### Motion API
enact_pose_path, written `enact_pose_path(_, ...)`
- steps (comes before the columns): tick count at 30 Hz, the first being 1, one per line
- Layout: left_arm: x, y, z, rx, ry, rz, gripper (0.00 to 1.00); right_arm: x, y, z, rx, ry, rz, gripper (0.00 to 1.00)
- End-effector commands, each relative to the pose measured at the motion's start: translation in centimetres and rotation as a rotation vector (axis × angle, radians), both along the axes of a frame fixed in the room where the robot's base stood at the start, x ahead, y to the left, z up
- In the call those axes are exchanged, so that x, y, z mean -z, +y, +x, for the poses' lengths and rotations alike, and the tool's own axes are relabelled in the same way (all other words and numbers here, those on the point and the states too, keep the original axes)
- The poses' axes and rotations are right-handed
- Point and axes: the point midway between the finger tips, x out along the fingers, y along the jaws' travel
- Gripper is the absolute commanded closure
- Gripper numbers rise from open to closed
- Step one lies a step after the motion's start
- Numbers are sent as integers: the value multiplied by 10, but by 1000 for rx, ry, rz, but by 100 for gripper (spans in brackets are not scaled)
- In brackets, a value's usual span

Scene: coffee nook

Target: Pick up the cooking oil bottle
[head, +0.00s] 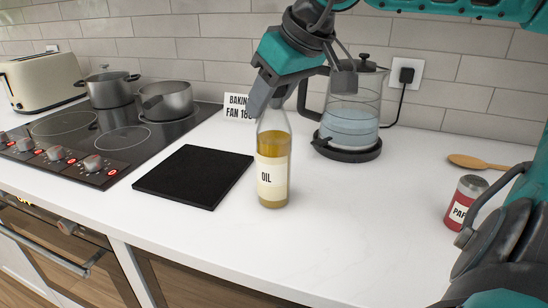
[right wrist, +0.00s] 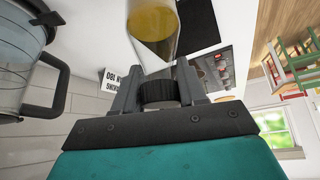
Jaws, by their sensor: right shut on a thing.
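The cooking oil bottle (head: 272,180) is clear with golden oil and a cream label reading OIL. It is upright on the white counter, right of the black board; I cannot tell whether its base is slightly off the surface. My right gripper (head: 268,97) comes from above and is shut on the bottle's top. In the right wrist view the fingers (right wrist: 160,93) sit on both sides of the dark cap, with the golden bottle (right wrist: 152,25) extending beyond it. The fingers hide the cap in the head view. My left gripper is not in view.
A glass kettle (head: 350,122) stands close behind, right of the bottle. The black board (head: 195,177) lies to its left, with a small sign (head: 238,107) behind. A red-filled jar (head: 465,203) and wooden spoon (head: 480,162) are at right. Pots (head: 165,101) stand on the hob. The front counter is clear.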

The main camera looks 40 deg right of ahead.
Motion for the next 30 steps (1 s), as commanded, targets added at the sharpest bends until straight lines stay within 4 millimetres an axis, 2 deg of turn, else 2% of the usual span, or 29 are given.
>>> enact_pose_path(2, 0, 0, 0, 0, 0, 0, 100, 0, 0, 0, 0, 0, 0, 76)
enact_pose_path(9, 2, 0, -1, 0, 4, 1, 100, 0, 0, 0, 0, 0, 0, 99)
enact_pose_path(30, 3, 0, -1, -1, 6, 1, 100, 0, 0, 0, 0, 0, 0, 100)
